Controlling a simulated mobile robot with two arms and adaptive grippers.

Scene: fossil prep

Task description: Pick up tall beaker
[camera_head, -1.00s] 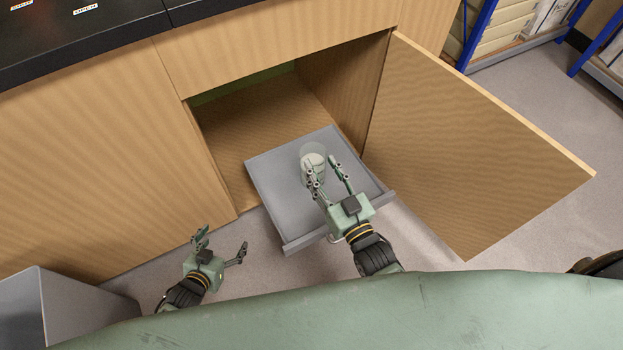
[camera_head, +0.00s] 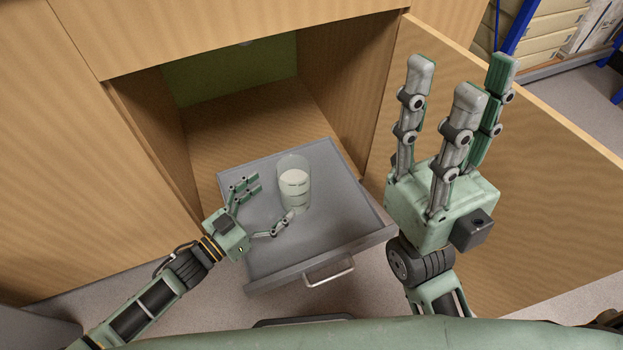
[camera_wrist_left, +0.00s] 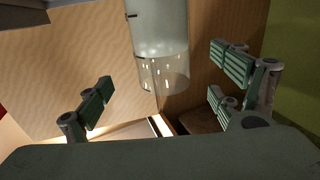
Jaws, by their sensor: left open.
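The tall beaker (camera_head: 294,190) is clear glass with pale contents and dark marks. It stands upright on the grey pull-out tray (camera_head: 345,215) in front of the open cabinet. My left gripper (camera_head: 272,203) is open at the beaker's left side, its fingers pointing toward it, with one finger near its lower front. I cannot tell whether that finger touches the glass. In the left wrist view the beaker (camera_wrist_left: 160,45) shows between the spread fingers of the left gripper (camera_wrist_left: 165,85). My right gripper (camera_head: 460,80) is open and empty, raised to the right of the tray.
The cabinet's open door (camera_head: 550,170) stands to the right, behind my right gripper. The cabinet interior (camera_head: 250,125) behind the tray looks empty. The tray has a raised rim and a front handle (camera_head: 329,272). Bare tray surface lies around the beaker.

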